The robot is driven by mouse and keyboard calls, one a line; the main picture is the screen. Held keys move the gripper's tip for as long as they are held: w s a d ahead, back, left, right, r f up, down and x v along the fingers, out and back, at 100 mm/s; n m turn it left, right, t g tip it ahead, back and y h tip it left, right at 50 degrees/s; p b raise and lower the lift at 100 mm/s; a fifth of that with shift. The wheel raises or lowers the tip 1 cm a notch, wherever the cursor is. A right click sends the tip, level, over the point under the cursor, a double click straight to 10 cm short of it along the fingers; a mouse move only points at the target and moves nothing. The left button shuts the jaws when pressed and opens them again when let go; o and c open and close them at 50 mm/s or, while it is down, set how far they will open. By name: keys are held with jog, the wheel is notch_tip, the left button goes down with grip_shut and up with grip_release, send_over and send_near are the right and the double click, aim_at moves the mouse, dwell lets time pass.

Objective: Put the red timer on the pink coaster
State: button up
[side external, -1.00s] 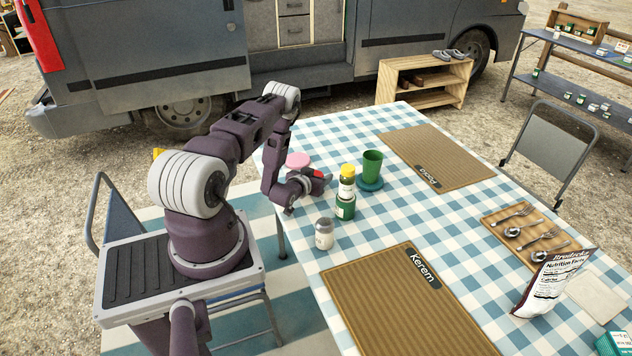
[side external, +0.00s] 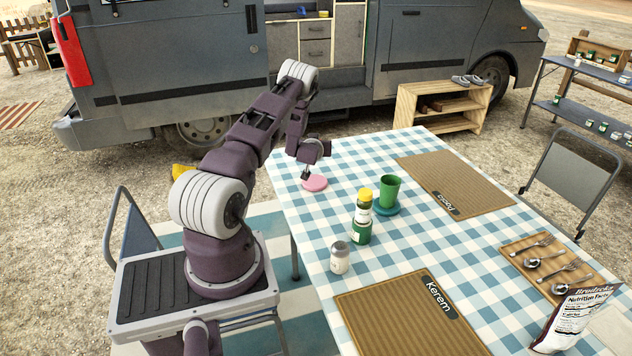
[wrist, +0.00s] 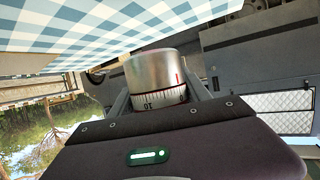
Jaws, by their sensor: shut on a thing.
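The pink coaster (side external: 315,183) lies flat on the checked cloth near the table's far left corner. My gripper (side external: 307,173) is at the coaster, a little to its left and above it in the picture; I cannot tell the gap. In the wrist view my gripper (wrist: 155,92) is shut on a round timer (wrist: 152,76). This face of the timer shows a silvery cap and a white scale with a red mark; its red body is not clear. In the side view I cannot make the timer out.
The cloth around the pink coaster is clear.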

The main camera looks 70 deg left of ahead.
aim_at(315, 176)
jog(key=f, duration=0.9)
jog(key=shift+a+f, duration=0.35)
jog(key=shift+f, duration=0.1)
jog(key=o, duration=1.5)
jog(key=shift+g, duration=0.3)
jog(key=shift+o, duration=0.2)
